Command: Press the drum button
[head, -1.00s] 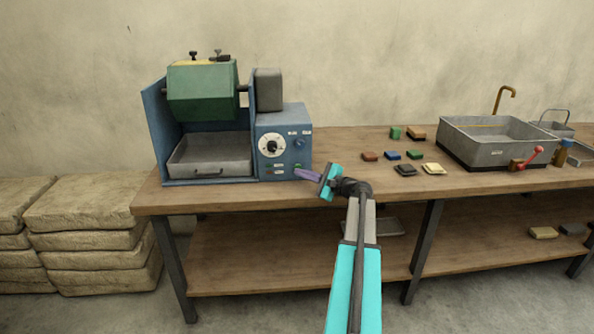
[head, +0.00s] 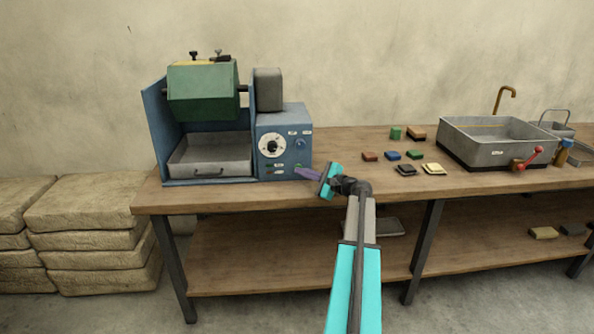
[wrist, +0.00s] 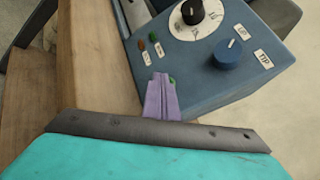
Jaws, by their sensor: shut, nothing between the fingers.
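The blue drum machine (head: 283,118) stands at the left end of the bench, with a green drum (head: 203,92) above a grey tray (head: 212,152). Its control box carries a dial (head: 271,146), which also shows in the wrist view (wrist: 193,15), a blue knob (wrist: 228,54), and small red and green buttons at the lower edge. My gripper (head: 298,171) is shut and empty, its purple fingers (wrist: 161,95) at the panel's lower part. A green button (wrist: 172,80) peeks out beside the fingertips, partly hidden. I cannot tell whether the fingers touch it.
Several coloured blocks (head: 392,155) lie on the bench to the right of my gripper. A grey metal basin (head: 490,153) with a red-handled lever (head: 535,153) stands further right. Stacked tan bales (head: 90,215) sit on the floor at left.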

